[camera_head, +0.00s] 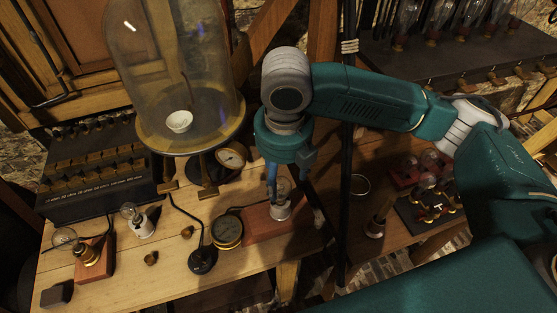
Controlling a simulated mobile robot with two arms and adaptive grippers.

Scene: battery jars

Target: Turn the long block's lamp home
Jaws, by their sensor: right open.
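The long block (258,225) is a flat reddish slab on the wooden bench, near its right end. Its lamp (283,188) is a clear glass bulb above a pale round socket (280,211) on the block. My right gripper (289,190) points down from above, with its blue fingers apart on either side of the bulb. I see no clear contact between the fingers and the glass; whether the bulb is fully seated cannot be told. My left gripper is not in view.
A large glass bell jar (180,75) stands behind. Another lamp on a red block (97,260) and a white-based lamp (142,227) stand left. A dark post (347,150) rises at the right.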

